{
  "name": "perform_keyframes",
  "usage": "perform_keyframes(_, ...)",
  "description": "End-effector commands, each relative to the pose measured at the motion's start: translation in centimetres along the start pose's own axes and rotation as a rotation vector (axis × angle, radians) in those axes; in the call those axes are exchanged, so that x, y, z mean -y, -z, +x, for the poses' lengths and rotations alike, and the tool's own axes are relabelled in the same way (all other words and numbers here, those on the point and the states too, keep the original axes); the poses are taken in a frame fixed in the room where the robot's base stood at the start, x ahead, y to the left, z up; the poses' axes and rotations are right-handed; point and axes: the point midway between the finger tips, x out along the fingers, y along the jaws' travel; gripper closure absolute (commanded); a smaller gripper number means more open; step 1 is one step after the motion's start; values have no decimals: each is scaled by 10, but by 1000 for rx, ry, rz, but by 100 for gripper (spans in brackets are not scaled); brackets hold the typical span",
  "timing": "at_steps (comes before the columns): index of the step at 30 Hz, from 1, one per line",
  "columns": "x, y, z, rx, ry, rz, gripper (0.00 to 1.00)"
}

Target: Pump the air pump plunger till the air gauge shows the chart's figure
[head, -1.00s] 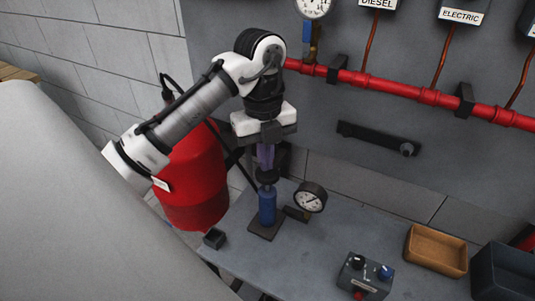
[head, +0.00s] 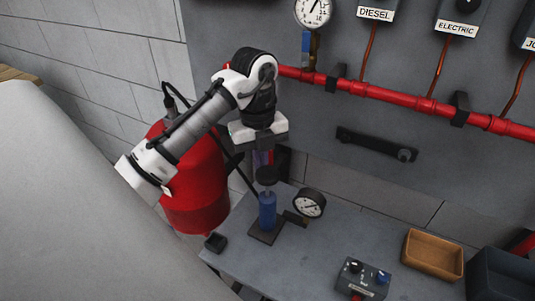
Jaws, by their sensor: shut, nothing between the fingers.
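The air pump is a blue cylinder (head: 267,212) standing upright on a dark base plate on the grey bench. Its black plunger knob (head: 266,175) sits above the cylinder. My gripper (head: 264,164) is shut and empty, pointing down just above the knob. I cannot tell whether the fingertips touch the knob. The round air gauge (head: 309,204), with a white face and black rim, stands right of the pump. Its needle and figures are too small to read. I cannot make out a chart with a figure in this view.
A control box (head: 362,279) and a brown tray (head: 433,254) are on the bench to the right. A small black block (head: 215,243) lies at the bench's left edge. A red tank (head: 196,190) stands behind my arm. A red pipe (head: 395,101) runs along the wall.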

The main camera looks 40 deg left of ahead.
Motion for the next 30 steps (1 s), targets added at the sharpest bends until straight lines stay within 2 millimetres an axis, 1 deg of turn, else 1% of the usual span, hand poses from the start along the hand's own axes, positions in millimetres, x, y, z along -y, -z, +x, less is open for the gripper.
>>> perform_keyframes(4,0,0,-7,2,-1,-1,100)
perform_keyframes(7,0,-1,-21,4,-2,-2,100)
perform_keyframes(18,0,0,-100,4,-3,-3,100)
perform_keyframes(21,0,0,-117,3,-1,-2,100)
perform_keyframes(25,0,0,-131,1,-1,-1,100)
perform_keyframes(30,0,0,-138,0,0,0,100)
